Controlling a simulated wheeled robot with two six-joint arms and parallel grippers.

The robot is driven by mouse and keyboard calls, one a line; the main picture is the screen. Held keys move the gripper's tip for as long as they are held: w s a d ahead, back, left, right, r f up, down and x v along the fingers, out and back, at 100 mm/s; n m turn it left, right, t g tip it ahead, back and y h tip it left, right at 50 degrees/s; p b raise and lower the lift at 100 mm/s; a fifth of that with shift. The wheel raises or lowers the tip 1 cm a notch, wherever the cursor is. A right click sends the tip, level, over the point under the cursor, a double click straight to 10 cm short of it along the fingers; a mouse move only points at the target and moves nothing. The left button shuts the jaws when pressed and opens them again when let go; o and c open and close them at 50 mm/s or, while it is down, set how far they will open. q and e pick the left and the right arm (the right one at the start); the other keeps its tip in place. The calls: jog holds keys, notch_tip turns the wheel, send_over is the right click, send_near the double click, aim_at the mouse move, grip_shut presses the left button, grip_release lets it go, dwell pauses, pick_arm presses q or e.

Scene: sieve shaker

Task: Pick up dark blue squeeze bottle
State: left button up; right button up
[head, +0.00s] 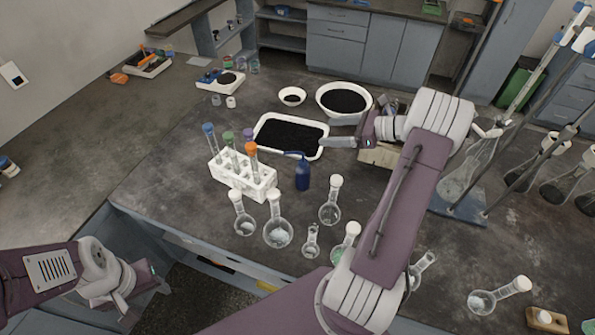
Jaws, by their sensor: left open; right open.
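The dark blue squeeze bottle (302,175) stands upright on the dark bench, right of the white test tube rack (243,178), its thin spout pointing left. Nothing is touching it. My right gripper (339,131) is open and empty, above and behind the bottle to the right, near the right edge of the tray of black grains. Its fingers point left. My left gripper (150,288) is low at the left, off the bench's front edge, open and empty, far from the bottle.
Several glass flasks, including a round one (278,233), stand in front of the bottle. Behind it lie a white tray (322,151) and a white bowl (368,95) with black grains. Glassware on stands fills the right.

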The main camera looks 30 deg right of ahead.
notch_tip(320, 180, down, 3)
jog(key=s+b, duration=0.2)
jog(key=b, duration=1.8)
send_near(308, 176)
jog(key=w+f, duration=0.2)
jog(key=shift+w+f, duration=0.15)
jog(key=shift+f, duration=0.15)
jog(key=x, duration=0.4)
jog(key=shift+a+r+b, duration=0.15)
jog(key=shift+b, duration=0.2)
jog(key=x, duration=0.4)
jog(key=shift+a+r+b, duration=0.1)
jog(key=shift+b, duration=0.25)
jog(key=shift+w+a, duration=0.2)
jog(key=shift+w, duration=0.2)
jog(key=shift+c, duration=0.8)
pick_arm(q)
notch_tip(308, 176, down, 22)
jog(key=s, duration=0.1)
jog(key=shift+r, duration=0.15)
pick_arm(e)
jog(key=c, duration=0.6)
